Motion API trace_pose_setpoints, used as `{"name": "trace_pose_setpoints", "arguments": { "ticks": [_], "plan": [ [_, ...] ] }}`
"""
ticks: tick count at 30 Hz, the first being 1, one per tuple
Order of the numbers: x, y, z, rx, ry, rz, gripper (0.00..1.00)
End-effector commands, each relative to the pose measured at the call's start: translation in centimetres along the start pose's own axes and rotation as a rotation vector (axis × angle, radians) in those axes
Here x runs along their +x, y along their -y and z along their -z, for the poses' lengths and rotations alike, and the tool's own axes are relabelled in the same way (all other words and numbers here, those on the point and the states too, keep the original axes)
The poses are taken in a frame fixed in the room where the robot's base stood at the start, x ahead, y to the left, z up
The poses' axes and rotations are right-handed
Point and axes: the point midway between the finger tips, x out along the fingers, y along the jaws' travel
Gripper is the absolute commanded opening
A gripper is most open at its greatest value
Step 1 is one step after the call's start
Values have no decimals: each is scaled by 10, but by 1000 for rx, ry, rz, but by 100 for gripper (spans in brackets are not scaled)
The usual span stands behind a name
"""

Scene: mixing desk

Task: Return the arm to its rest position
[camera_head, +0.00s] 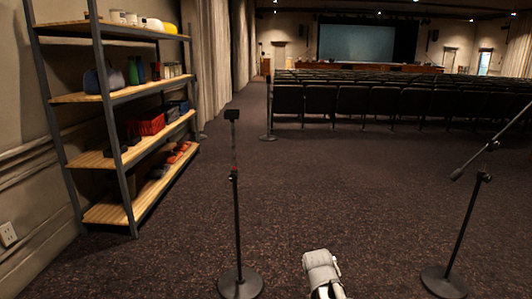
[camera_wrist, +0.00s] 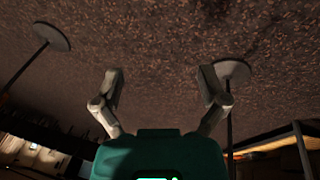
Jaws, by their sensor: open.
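My gripper (camera_wrist: 160,84) shows in the wrist view with its two grey fingers spread wide apart. Nothing is between the fingers; only dark speckled carpet shows behind them. In the head view a pale grey part of my arm shows at the bottom, right of centre, above the carpet. The gripper's fingers cannot be made out in that view. The wrist view is turned over, with the room's far end along its lower edge.
A black stand (camera_head: 236,210) stands left of my arm, and a microphone stand (camera_head: 463,225) stands to the right. A shelf (camera_head: 140,95) with several goods lines the left wall. Rows of seats (camera_head: 380,102) lie beyond. The carpet (camera_head: 345,190) between the stands is clear.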

Motion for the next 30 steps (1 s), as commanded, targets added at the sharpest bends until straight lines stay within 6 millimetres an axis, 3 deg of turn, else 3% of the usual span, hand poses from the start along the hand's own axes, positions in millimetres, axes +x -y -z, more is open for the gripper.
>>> {"name": "trace_pose_setpoints", "arguments": {
  "ticks": [3,12,23,30],
  "plan": [
    [-2,4,-30,41,56,73,93],
    [-11,16,-83,112,169,229,93],
    [-44,8,-72,107,162,221,93],
    [-81,-1,-66,107,162,221,93]
  ]
}}
